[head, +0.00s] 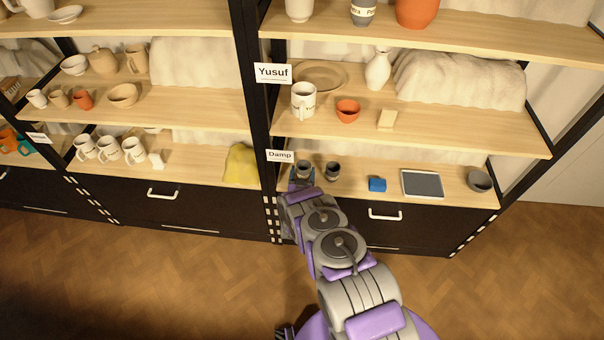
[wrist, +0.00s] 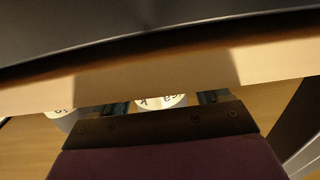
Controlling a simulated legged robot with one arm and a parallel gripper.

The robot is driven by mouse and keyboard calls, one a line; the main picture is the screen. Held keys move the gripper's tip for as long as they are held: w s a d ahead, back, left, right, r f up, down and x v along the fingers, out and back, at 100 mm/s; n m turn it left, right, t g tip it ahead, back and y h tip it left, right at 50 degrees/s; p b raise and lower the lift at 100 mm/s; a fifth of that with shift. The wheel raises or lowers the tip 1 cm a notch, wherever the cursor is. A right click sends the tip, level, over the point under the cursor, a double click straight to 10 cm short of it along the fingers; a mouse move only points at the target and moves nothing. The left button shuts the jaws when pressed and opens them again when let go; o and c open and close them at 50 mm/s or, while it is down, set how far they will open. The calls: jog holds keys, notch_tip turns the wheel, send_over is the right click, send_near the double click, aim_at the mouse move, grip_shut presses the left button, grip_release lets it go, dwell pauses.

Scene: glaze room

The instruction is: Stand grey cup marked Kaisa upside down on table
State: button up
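Two small grey cups stand on the lower "Damp" shelf in the head view: one (head: 306,165) is at my gripper (head: 301,182), the other (head: 332,169) just to its right. My gripper covers part of the left cup. In the wrist view my gripper (wrist: 164,103) has its two fingers apart, with a lettered pale cup (wrist: 162,102) between them. Narrow gaps seem to show beside that cup, so the fingers do not look closed on it. Another lettered cup (wrist: 62,117) is at the left. I cannot read either name in full. No table is recognisable.
The Yusuf shelf board (head: 450,130) is close above my gripper. A black post (head: 258,120) stands just left. The wooden floor is clear.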

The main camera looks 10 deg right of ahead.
jog(key=shift+d, duration=0.25)
jog(key=c, duration=0.3)
jog(key=shift+a, duration=0.1)
jog(key=c, duration=0.4)
jog(key=shift+a+r, duration=0.15)
jog(key=shift+r, duration=0.2)
jog(key=shift+r+p, duration=0.8)
jog(key=shift+r, duration=0.1)
jog(key=p+v, duration=0.3)
jog(key=v, duration=1.1)
jog(key=shift+p, duration=0.35)
